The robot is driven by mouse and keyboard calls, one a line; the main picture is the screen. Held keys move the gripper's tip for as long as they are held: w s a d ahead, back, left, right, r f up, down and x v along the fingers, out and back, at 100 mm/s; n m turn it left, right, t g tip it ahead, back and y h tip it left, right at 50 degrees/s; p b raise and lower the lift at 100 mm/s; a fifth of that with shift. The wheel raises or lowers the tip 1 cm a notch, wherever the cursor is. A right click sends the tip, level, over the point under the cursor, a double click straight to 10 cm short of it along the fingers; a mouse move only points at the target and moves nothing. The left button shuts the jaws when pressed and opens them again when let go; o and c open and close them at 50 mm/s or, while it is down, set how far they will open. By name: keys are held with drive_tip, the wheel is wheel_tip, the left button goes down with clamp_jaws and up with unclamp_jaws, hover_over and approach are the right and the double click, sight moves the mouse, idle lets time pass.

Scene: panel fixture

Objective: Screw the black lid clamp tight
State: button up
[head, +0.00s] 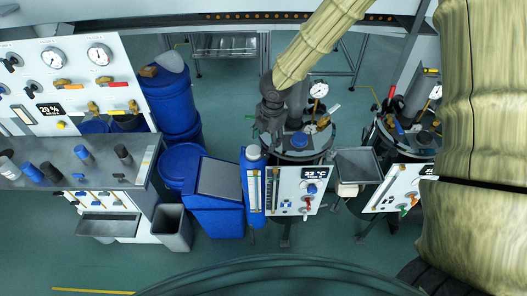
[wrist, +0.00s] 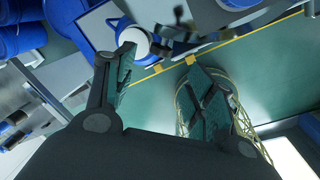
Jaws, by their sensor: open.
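My gripper (head: 267,132) hangs at the left edge of the middle vessel's lid (head: 301,153) in the head view. In the wrist view its two fingers (wrist: 162,72) are spread apart, with nothing held between them. The round lid carries a blue knob (head: 299,140) and a dial gauge (head: 318,89). Dark fittings sit around the lid rim, but they are too small to tell which is the black lid clamp. My arm and gripper hide part of the lid's left and back. The wrist view shows a white round cap (wrist: 134,40) beyond the left finger.
A blue upright cylinder (head: 254,185) stands just left of the vessel, close to my gripper. A white panel (head: 296,191) with a display is on the vessel's front. A second vessel (head: 411,140) stands at the right. Blue barrels (head: 172,103) and a bench (head: 75,165) are at the left.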

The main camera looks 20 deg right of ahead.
sight(264, 153)
drive_tip(key=shift+w+a+f+p, duration=0.15)
drive_tip(key=shift+f+p, duration=0.1)
drive_tip(key=shift+f, duration=1.3)
drive_tip(key=shift+w+a+f+p, duration=0.15)
drive_tip(key=shift+f+p, duration=0.1)
drive_tip(key=shift+f, duration=1.25)
drive_tip(key=shift+w+f+p, duration=0.15)
drive_tip(key=shift+f+p, duration=0.1)
drive_tip(key=shift+f, duration=1.3)
drive_tip(key=c, duration=1)
